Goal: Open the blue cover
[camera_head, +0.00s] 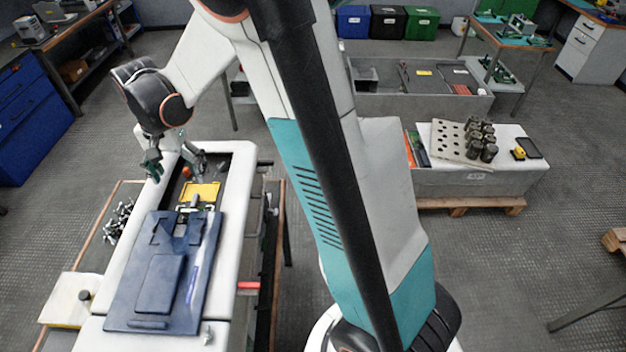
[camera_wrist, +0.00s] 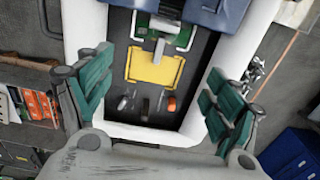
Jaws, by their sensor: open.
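The dark blue cover (camera_head: 159,285) lies on the white housing (camera_head: 236,190), over its nearer part. It has a raised panel and a pale mark along its right side. In the wrist view only an edge of the cover (camera_wrist: 222,11) shows at the top. Beyond the cover, the housing's cavity is exposed, with a yellow plate (camera_head: 201,191) and a green-and-metal fitting beside the cover's edge (camera_wrist: 168,33). My gripper (camera_head: 175,162) is above the far end of the cavity, apart from the cover. Its green fingers are spread wide and empty in the wrist view (camera_wrist: 157,92).
Small metal parts (camera_head: 118,220) lie left of the housing. A white block (camera_head: 72,298) is at front left. A grey unit with a perforated plate (camera_head: 452,140) stands at right, past my arm. Blue cabinets (camera_head: 32,115) stand far left. Open floor lies at right.

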